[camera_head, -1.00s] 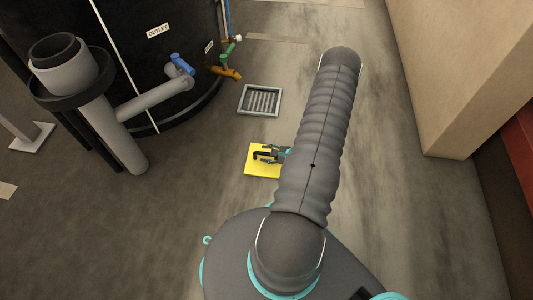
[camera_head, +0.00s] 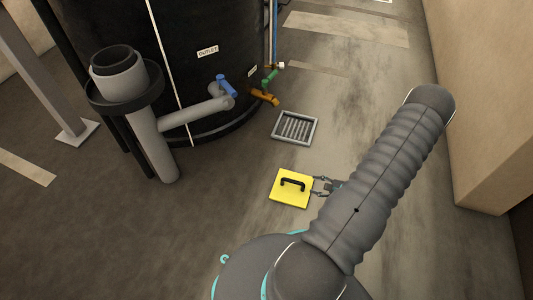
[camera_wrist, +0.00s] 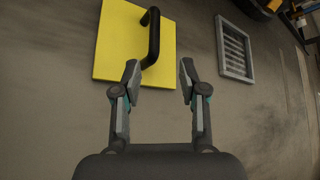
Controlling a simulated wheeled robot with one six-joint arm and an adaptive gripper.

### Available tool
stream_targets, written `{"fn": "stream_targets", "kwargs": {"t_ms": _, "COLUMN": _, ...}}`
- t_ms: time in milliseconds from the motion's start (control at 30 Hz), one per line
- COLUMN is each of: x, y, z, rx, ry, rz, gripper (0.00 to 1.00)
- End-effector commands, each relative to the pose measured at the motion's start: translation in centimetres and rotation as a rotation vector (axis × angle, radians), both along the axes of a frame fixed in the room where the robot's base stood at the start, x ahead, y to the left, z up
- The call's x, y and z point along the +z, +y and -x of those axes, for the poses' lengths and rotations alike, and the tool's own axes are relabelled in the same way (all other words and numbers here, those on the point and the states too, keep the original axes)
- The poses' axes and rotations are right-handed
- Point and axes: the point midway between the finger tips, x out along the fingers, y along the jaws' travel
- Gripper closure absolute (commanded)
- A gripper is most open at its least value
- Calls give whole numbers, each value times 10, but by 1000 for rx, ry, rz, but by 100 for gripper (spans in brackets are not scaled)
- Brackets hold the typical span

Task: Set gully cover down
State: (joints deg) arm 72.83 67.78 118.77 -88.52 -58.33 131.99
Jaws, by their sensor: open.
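The gully cover (camera_head: 291,190) is a yellow square plate with a black handle (camera_head: 292,182) on top. It lies flat on the floor and also shows at the upper left of the wrist view (camera_wrist: 118,52). My gripper (camera_head: 317,186) is open and empty, just right of the cover in the head view. In the wrist view its two fingers (camera_wrist: 158,76) are spread, with the left one overlapping the plate's edge near the handle. The handle is not between the fingers. The gully (camera_head: 295,128), a grey-framed grate in the floor, lies beyond the cover; the wrist view shows it at upper right (camera_wrist: 221,48).
A large black tank (camera_head: 205,50) stands at the back left, with a blue-handled outlet pipe (camera_head: 195,112) and orange and green valves (camera_head: 264,97) near the gully. A grey standpipe (camera_head: 150,130) stands left. A beige wall block (camera_head: 480,130) bounds the right. The floor between is clear.

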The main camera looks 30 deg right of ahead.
Motion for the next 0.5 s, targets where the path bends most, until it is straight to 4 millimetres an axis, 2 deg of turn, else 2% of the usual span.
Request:
{"fn": "stream_targets", "kwargs": {"t_ms": 167, "x": 35, "y": -27, "z": -32, "rx": 86, "ry": 54, "rz": 264, "gripper": 57}}
{"fn": "stream_targets", "kwargs": {"t_ms": 267, "x": 65, "y": -42, "z": -55, "rx": 150, "ry": 95, "rz": 453, "gripper": 57}}
{"fn": "stream_targets", "kwargs": {"t_ms": 500, "x": 150, "y": -55, "z": -103, "rx": 300, "ry": 192, "rz": 851, "gripper": 57}}
